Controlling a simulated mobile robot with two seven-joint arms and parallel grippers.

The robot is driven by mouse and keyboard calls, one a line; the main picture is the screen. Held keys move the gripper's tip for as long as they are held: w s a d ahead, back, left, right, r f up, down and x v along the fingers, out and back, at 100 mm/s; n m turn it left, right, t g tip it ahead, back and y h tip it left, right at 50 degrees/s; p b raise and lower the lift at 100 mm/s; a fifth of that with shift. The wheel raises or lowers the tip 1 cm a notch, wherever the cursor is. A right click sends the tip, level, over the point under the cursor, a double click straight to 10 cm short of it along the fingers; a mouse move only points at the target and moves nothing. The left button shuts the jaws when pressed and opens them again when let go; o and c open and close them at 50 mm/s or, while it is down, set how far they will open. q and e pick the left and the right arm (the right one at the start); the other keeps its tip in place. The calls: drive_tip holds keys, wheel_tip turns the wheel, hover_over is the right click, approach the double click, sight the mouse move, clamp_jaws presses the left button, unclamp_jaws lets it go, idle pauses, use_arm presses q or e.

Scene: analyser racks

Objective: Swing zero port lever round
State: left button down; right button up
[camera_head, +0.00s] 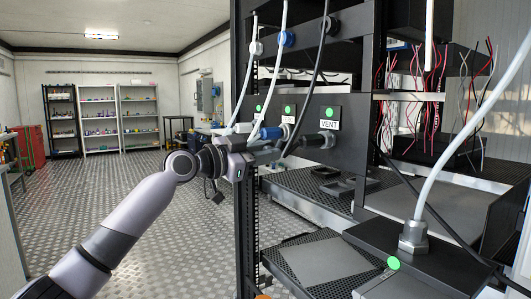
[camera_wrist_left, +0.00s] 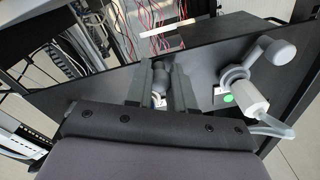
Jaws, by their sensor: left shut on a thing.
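A dark upright panel (camera_head: 335,110) carries a row of ports with hoses and levers. The right one is labelled VENT (camera_head: 329,125); the other labels are too small to read, so I cannot tell which port is zero. My left gripper (camera_head: 262,151) is at the panel's lower left, below a blue fitting (camera_head: 272,132). In the left wrist view my left gripper (camera_wrist_left: 160,88) has its two fingers shut on a grey lever (camera_wrist_left: 158,74), partly hidden between them. A neighbouring port with a pale handle (camera_wrist_left: 251,97) stands just right of the fingers. My right gripper is not in view.
A black perforated shelf (camera_head: 325,255) and a box with a metal hose fitting (camera_head: 413,237) lie below and right of the panel. Pale hoses hang in front of it. A black rack post (camera_head: 245,230) stands close by my left gripper. Open floor (camera_head: 180,230) lies left.

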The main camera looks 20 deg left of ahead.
use_arm(q)
drive_tip(key=c, duration=1)
unclamp_jaws()
drive_tip(key=shift+b+v, duration=0.55)
drive_tip(key=shift+v, duration=3.05)
